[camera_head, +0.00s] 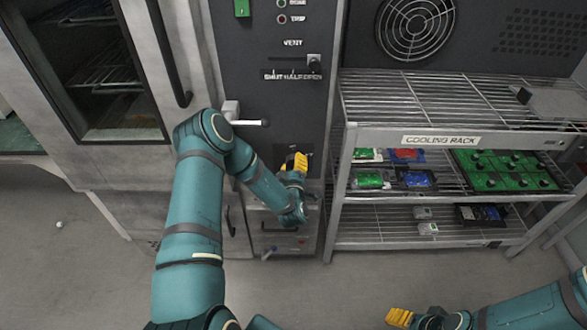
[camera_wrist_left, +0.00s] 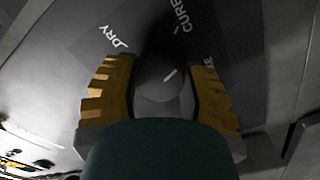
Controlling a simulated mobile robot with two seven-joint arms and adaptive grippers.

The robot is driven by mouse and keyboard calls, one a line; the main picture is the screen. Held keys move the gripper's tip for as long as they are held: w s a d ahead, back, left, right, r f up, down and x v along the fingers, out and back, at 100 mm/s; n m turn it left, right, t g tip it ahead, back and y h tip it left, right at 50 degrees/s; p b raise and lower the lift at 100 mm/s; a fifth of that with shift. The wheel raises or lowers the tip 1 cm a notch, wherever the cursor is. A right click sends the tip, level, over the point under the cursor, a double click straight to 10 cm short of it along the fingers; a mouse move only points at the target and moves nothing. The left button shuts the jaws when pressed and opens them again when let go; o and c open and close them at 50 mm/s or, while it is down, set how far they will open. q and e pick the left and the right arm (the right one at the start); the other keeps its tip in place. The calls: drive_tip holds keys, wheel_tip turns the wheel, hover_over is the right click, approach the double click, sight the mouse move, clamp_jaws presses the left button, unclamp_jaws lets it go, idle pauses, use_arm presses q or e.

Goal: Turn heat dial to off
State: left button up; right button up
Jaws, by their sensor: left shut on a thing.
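The heat dial (camera_wrist_left: 158,84) is a dark round knob with a short white pointer mark, seen in the left wrist view. The mark slants up to the right, toward the CURE side of the printed labels; DRY is printed at the upper left and another label is partly covered by a finger. My left gripper (camera_wrist_left: 160,72) has its yellow fingers on both sides of the dial and is shut on it. In the head view my left gripper (camera_head: 295,163) is at the lower dark panel and hides the dial. My right gripper (camera_head: 399,317) is at the bottom edge, away from the panel.
A vent slider (camera_head: 313,64) is higher on the panel. The cooling rack (camera_head: 440,140), holding trays and circuit boards, stands close to the right. An oven door (camera_head: 95,65) is at left. Bare floor lies in front.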

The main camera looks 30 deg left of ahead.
use_arm(q)
drive_tip(key=n+b, duration=0.1)
drive_tip(key=n, duration=0.2)
drive_tip(key=shift+f+b, duration=0.1)
drive_tip(key=shift+b, duration=0.2)
drive_tip(key=n+b, duration=0.1)
drive_tip(key=n, duration=0.1)
drive_tip(key=shift+n, duration=0.3)
drive_tip(key=n, duration=0.4)
drive_tip(key=shift+r+n, duration=0.2)
drive_tip(key=shift+n, duration=0.1)
drive_tip(key=n, duration=0.4)
drive_tip(key=shift+r+n, duration=0.1)
drive_tip(key=shift+n, duration=0.2)
drive_tip(key=n, duration=0.4)
drive_tip(key=shift+n, duration=0.3)
drive_tip(key=n, duration=0.4)
drive_tip(key=shift+a, duration=0.1)
drive_tip(key=n, duration=0.4)
drive_tip(key=shift+r+n, duration=0.1)
drive_tip(key=shift+n, duration=0.3)
drive_tip(key=shift+a+n, duration=0.1)
drive_tip(key=shift+n, duration=1.7)
